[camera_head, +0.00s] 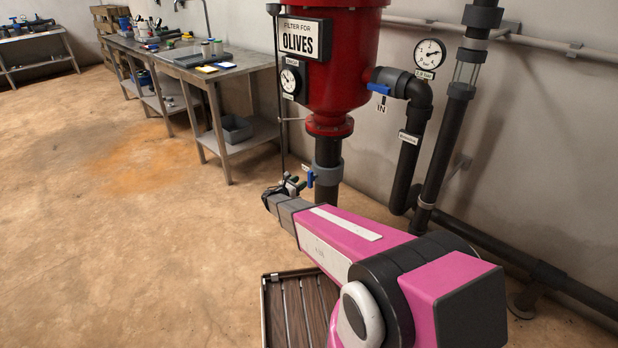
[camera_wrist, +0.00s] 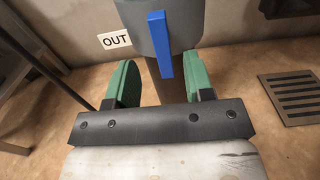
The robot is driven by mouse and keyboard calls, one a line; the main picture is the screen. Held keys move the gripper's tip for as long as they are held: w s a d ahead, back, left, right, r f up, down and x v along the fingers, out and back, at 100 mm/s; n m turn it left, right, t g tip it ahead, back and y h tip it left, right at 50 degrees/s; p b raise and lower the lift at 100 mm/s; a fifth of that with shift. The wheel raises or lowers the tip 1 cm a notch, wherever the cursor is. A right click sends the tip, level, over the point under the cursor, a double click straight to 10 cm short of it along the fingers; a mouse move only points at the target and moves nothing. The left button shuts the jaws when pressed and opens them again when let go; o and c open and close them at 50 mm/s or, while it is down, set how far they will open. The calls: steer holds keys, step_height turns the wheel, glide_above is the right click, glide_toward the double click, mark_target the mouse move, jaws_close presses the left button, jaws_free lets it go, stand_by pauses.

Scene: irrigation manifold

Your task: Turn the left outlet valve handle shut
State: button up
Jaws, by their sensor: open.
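The outlet valve handle is a blue lever (camera_head: 310,179) on the grey pipe fitting (camera_head: 329,175) below the red filter tank (camera_head: 345,60). In the wrist view the blue lever (camera_wrist: 159,42) hangs nearly upright in front of the grey valve body (camera_wrist: 190,22), with an OUT label (camera_wrist: 115,39) to its left. My gripper (camera_head: 291,185) is close beside the valve in the head view. In the wrist view my gripper (camera_wrist: 163,80) has its green fingers apart, with the lever's lower end in line with the gap between them. Whether the fingers overlap the lever in depth is unclear.
Another blue handle (camera_head: 378,88) marked IN sits higher up at the right. Dark vertical pipes (camera_head: 452,130) stand by the wall. A metal workbench (camera_head: 190,68) is at the back left. A floor grate (camera_wrist: 297,96) lies to the right in the wrist view. The left floor is clear.

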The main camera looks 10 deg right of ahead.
mark_target(309, 176)
steer(key=x, duration=0.6)
steer(key=shift+w+d, duration=0.25)
steer(key=shift+d, duration=0.05)
steer(key=shift+c, duration=0.3)
jaws_close()
